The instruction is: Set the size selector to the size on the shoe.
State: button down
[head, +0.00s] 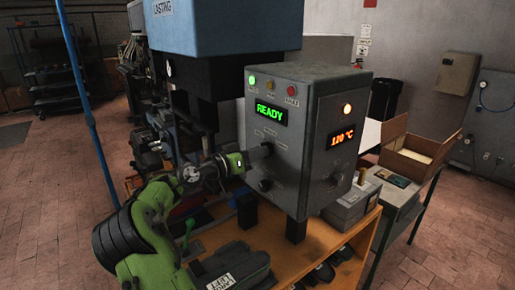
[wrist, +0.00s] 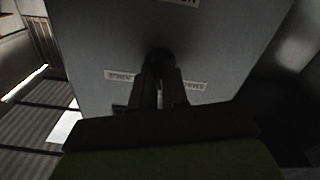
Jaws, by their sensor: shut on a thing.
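The grey control box (head: 330,110) shows a green READY display (head: 268,112) and an orange 120 °C display (head: 342,137). My gripper (head: 264,151) is at its front face, below the READY display, shut on a dark round knob (wrist: 158,60). The fingers hide most of the knob, and its pointer and scale cannot be read. A second dark knob (head: 265,185) sits lower on the same face, untouched. A dark shoe-like piece (head: 245,262) lies on the wooden bench (head: 215,237). A white tag (head: 221,283) near it is too small to read.
A blue machine head (head: 225,25) marked LASTING stands above and behind my gripper. Several dark shoe parts (head: 325,272) lie at the bench front. A grey box (head: 350,207) and an open carton (head: 418,155) are at the right. A blue pole (head: 80,90) stands left.

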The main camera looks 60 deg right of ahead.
jog(key=n+p, duration=0.3)
jog(key=n, duration=0.2)
jog(key=shift+r, duration=0.1)
dwell(0.5)
jog(key=c, duration=1.1)
grip_release()
jog(key=shift+c, duration=0.2)
jog(key=b+v, duration=0.1)
jog(key=v, duration=1.5)
jog(key=shift+d, duration=0.1)
